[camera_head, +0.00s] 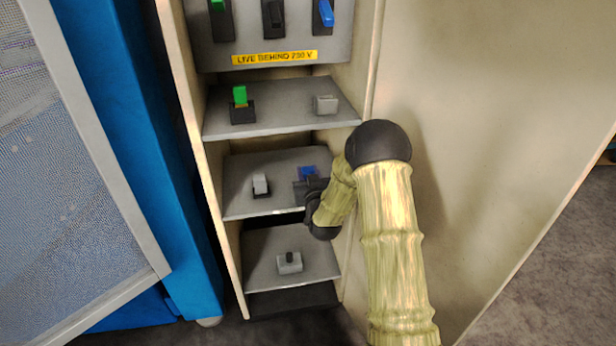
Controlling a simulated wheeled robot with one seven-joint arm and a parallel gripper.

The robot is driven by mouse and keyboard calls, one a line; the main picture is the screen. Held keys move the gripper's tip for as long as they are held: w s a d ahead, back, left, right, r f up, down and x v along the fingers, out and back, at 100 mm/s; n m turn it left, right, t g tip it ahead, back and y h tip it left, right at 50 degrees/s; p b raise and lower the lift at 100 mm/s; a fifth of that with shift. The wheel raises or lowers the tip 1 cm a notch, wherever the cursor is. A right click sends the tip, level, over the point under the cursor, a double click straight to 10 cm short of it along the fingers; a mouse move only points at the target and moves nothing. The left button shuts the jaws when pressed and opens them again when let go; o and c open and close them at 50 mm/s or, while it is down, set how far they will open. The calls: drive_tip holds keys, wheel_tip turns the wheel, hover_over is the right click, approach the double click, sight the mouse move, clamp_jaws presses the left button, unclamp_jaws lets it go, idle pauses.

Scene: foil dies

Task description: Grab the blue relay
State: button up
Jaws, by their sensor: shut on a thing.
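The blue relay (308,171) is on the right side of the cabinet's middle shelf (238,204). Only its blue upper part shows; its lower part is hidden by my gripper. My gripper (303,186) reaches in from the right and is shut on the blue relay. I cannot tell whether the relay touches the shelf.
A light grey piece (261,184) stands left on the same shelf. The shelf above holds a green piece (240,97) and a grey block (326,104). A grey piece (289,262) sits below. The cabinet's open door (480,120) is close on the right.

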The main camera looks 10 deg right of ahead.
sight(308, 169)
wheel_tip(308, 169, up, 10)
drive_tip(key=shift+f+p, duration=0.25)
drive_tip(key=shift+p, duration=0.6)
drive_tip(key=shift+f, duration=0.1)
